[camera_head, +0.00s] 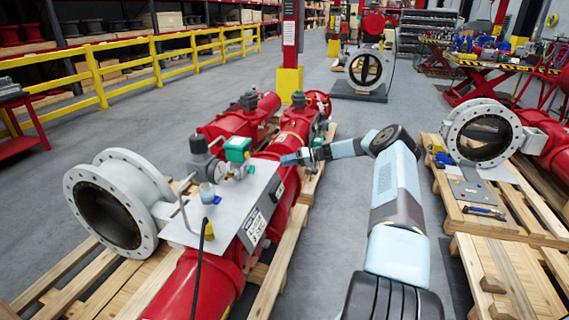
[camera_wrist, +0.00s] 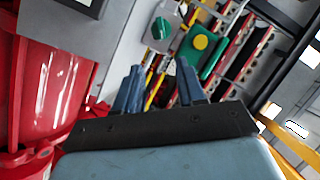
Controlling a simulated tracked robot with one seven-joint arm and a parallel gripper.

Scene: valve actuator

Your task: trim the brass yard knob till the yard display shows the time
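My gripper (camera_head: 288,159) reaches left over the red valve actuator (camera_head: 290,145), a little right of a green box (camera_head: 237,148) on its grey panel (camera_head: 232,203). In the wrist view, my gripper (camera_wrist: 158,80) has its two blue fingers apart with nothing between them. Beyond the fingers are the green box with a round yellow button (camera_wrist: 201,42) and a grey box with a round green knob (camera_wrist: 160,29). A small yellow fitting (camera_head: 209,231) with a black cable stands on the panel. I cannot make out a brass knob or a lit time display.
A large grey flanged valve (camera_head: 112,205) is at the left, on a wooden pallet (camera_head: 66,284). Another flanged valve (camera_head: 481,134) is at the right. Grey floor lies between the pallets.

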